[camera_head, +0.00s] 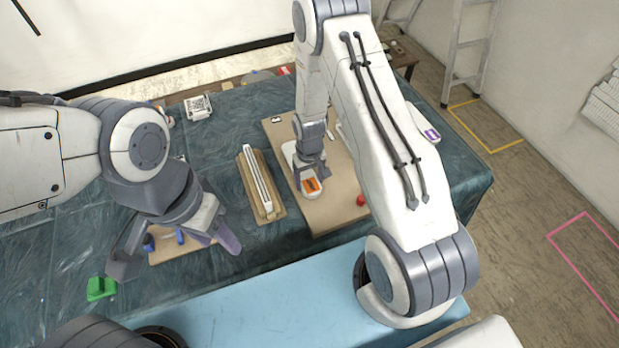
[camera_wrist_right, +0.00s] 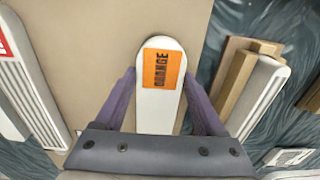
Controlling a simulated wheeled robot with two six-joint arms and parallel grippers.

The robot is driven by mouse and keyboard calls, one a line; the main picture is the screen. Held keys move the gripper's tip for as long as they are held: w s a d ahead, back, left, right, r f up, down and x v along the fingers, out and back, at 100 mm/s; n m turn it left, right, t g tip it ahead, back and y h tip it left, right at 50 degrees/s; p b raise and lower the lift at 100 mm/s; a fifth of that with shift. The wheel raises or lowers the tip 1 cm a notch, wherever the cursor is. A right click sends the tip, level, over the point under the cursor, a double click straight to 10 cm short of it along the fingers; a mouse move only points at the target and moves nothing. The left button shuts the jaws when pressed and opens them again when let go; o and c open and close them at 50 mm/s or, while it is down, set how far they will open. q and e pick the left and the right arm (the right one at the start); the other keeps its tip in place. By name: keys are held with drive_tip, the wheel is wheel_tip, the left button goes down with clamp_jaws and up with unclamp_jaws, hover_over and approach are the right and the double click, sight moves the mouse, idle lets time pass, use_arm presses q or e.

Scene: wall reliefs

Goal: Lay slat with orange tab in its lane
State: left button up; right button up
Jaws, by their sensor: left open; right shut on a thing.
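The slat with the orange tab (camera_head: 292,156) is white with a rounded end and lies over the brown board (camera_head: 335,215). Its orange tab (camera_head: 311,185) faces up and reads "ORANGE" in the right wrist view (camera_wrist_right: 162,69). My right gripper (camera_wrist_right: 160,78) is shut on this slat, one finger along each long side. I cannot tell whether the slat touches the board. A wooden holder (camera_head: 278,212) with pale slats (camera_head: 258,180) stands left of the board. My left gripper (camera_head: 180,255) is open and empty, over the near left of the table.
A ribbed white piece with a red label (camera_wrist_right: 28,82) lies left of the slat in the wrist view. A green block (camera_head: 101,288) is at the table's near left. A white piece with a purple mark (camera_head: 430,133) lies right.

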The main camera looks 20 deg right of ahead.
drive_tip(key=o, duration=1.1)
drive_tip(key=shift+f, duration=0.2)
drive_tip(key=o, duration=0.4)
drive_tip(key=shift+r, duration=0.15)
